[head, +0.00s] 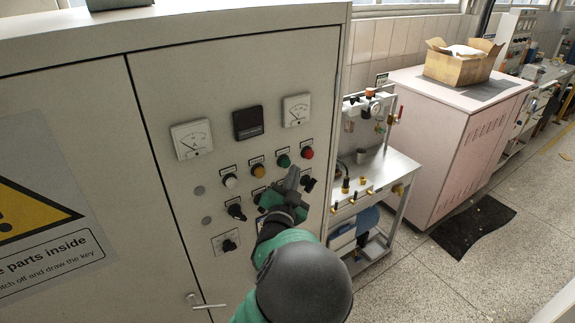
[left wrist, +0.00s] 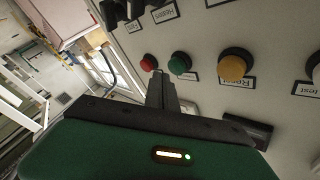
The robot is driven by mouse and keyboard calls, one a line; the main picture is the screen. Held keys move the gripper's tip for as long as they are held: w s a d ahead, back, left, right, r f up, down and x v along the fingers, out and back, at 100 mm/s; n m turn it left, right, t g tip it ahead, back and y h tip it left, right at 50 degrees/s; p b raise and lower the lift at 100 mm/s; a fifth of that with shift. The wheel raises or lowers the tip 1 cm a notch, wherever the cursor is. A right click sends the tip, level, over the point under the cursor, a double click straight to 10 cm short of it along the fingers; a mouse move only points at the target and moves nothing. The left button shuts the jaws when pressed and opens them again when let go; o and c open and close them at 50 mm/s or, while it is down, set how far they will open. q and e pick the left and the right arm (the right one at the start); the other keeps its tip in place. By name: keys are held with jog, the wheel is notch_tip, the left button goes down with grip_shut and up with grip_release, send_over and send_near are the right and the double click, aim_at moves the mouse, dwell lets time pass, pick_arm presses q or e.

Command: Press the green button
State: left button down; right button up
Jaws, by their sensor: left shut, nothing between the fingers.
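The green button (head: 284,161) is on the grey cabinet's panel, in a row between an orange and a red button. It also shows in the left wrist view (left wrist: 180,63), just beyond my fingertips. My left gripper (head: 292,176) is shut and empty, with its tip close below the green button in the head view. In the left wrist view the shut fingers (left wrist: 161,80) point between the red and green buttons. I cannot tell whether the tip touches the panel; the green button looks uncovered. My right gripper is not in view.
The red button (head: 307,153) is close on the right, and the orange button (head: 258,170) and white button (head: 230,181) are on the left. Black knobs (head: 236,212) sit lower. Meters (head: 191,139) are above. A wheeled workbench (head: 375,180) stands to the right.

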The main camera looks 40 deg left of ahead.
pick_arm(q)
jog(key=shift+a, duration=0.1)
jog(key=shift+w+a+r, duration=0.1)
jog(key=shift+a, duration=0.15)
jog(key=shift+w+a, duration=0.2)
jog(key=shift+a, duration=0.3)
dwell(0.6)
dwell(0.4)
jog(key=shift+s+d, duration=0.4)
jog(key=shift+d, duration=0.35)
jog(key=d, duration=0.1)
jog(key=s+d, duration=0.1)
jog(key=d, duration=0.1)
jog(key=s+d+p, duration=0.1)
jog(key=shift+d, duration=0.4)
